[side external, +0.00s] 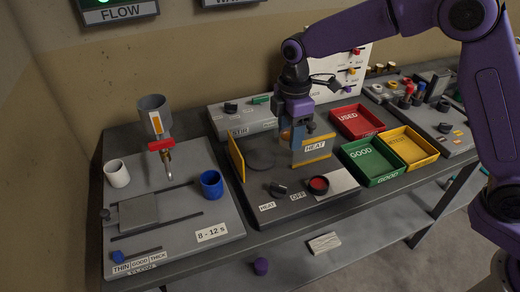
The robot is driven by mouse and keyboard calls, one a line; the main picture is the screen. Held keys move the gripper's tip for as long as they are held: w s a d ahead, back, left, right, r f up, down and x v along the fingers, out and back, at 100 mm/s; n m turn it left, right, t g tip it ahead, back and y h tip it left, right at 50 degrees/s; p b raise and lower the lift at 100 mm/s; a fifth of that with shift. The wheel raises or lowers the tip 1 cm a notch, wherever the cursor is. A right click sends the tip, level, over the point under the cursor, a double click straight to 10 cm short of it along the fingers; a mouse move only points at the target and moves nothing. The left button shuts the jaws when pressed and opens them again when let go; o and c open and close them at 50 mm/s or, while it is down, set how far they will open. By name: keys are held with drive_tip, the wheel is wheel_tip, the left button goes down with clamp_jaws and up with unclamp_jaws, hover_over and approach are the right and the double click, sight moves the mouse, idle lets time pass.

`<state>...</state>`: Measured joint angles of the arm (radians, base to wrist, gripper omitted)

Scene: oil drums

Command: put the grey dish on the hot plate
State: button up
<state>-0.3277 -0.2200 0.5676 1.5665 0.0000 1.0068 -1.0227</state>
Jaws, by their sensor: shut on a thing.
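My gripper (297,146) points down over the right part of the dark heater unit (285,207), close to a yellow-edged panel marked HEAT (315,147). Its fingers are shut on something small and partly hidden. I cannot make out whether this is the grey dish, which I do not see clearly anywhere. The hot plate looks to be the dark round disc (261,160) on the heater unit, left of my gripper. The disc looks bare.
An upright yellow panel (236,158) borders the disc on the left. A dark knob (278,189) and a red button (318,184) are in front. Red (357,121), green (373,162) and yellow (410,147) trays stand right. A blue cup (211,184) stands left.

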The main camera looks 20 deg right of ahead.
drive_tip(key=w+a+f, duration=0.2)
drive_tip(key=w, duration=0.2)
hover_over(260, 159)
drive_tip(key=s, duration=0.1)
drive_tip(key=f, duration=0.4)
drive_tip(key=shift+d, duration=0.4)
drive_tip(key=shift+w+a+f, duration=0.2)
drive_tip(key=shift+w+f, duration=0.1)
drive_tip(key=shift+f, duration=0.15)
drive_tip(key=shift+w+a+f, duration=0.2)
drive_tip(key=shift+w+f, duration=0.1)
drive_tip(key=shift+f, duration=1.65)
drive_tip(key=shift+f, duration=0.15)
drive_tip(key=o, duration=1.1)
drive_tip(key=shift+o, duration=0.2)
